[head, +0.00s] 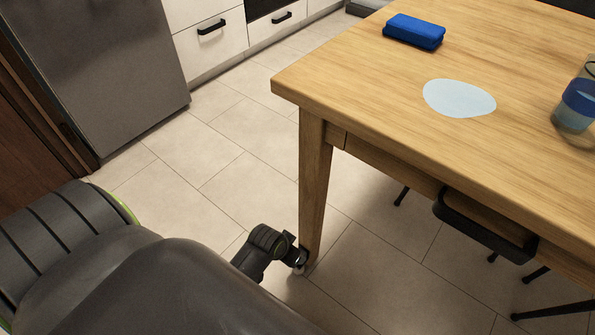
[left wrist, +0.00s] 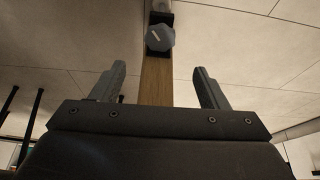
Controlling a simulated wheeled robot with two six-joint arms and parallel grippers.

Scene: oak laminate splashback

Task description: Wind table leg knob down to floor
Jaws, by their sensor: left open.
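The wooden table leg (head: 314,180) stands at the near corner of the table (head: 360,65) in the head view. In the left wrist view the leg (left wrist: 156,85) runs up the middle to a grey faceted knob (left wrist: 160,38) with a pale mark on its face, next to a dark fitting. My left gripper (head: 298,262) is low at the foot of the leg, beside it. In the left wrist view its two fingers (left wrist: 160,85) are spread apart with nothing between them, short of the knob. The knob is mostly hidden by the gripper in the head view. My right gripper is not in view.
On the table are a blue block-like case (head: 414,31), a pale blue round patch (head: 459,98) and a blue-banded clear container (head: 575,105). A black chair (head: 485,228) is tucked under the right side. A fridge (head: 105,70) stands left; tiled floor (head: 215,160) lies open between.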

